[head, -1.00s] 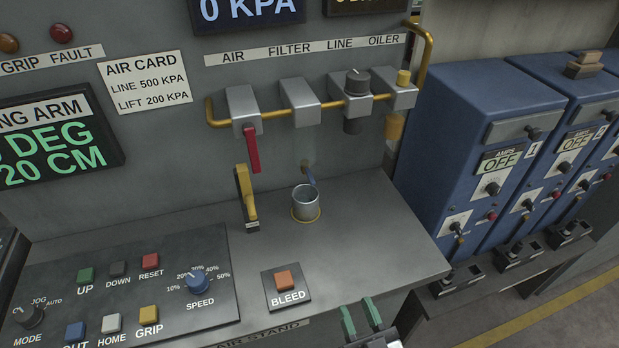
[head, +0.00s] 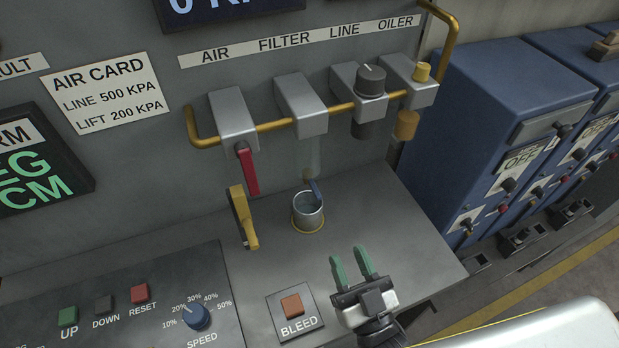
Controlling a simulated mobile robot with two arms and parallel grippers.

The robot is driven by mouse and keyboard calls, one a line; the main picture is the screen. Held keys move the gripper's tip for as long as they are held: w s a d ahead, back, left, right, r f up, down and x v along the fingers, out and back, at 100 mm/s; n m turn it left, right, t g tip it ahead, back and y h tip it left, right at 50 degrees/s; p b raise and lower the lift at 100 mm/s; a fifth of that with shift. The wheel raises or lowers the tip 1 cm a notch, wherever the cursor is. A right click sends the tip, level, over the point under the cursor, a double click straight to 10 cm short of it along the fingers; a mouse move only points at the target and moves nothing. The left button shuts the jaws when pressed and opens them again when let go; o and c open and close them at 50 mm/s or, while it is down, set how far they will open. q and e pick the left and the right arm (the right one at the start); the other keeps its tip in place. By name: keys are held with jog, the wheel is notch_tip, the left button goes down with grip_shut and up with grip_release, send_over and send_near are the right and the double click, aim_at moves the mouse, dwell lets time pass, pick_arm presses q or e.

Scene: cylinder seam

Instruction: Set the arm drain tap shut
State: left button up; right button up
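The drain tap's small blue lever (head: 314,189) shows under the clear filter bowl (head: 312,155), below the label FILTER. It slants down over the mouth of a metal cup (head: 308,216), which stands in a yellow ring on the bench. The tap's body is too small to make out, and I cannot tell whether it is open or shut. My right gripper (head: 352,266) has green fingers, apart and empty. It is over the bench, in front and to the right of the cup, clear of the tap. My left gripper is not in view.
A red lever (head: 247,170) hangs from the AIR block, and a yellow handle (head: 242,217) stands left of the cup. The BLEED button (head: 292,305) is left of my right gripper. A yellow pipe runs along the blocks. Blue cabinets (head: 500,120) stand at right.

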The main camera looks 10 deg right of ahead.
aim_at(317, 196)
jog(key=w+a+p, duration=0.1)
jog(key=w, duration=0.3)
jog(key=w+p, duration=0.2)
jog(key=w, duration=0.3)
jog(key=w+a+r+p, duration=0.1)
jog(key=w, duration=0.3)
jog(key=shift+w+a+p, duration=0.2)
jog(key=shift+a+p, duration=0.1)
jog(key=shift+w+a+r, duration=0.1)
jog(key=shift+w, duration=0.45)
grip_shut()
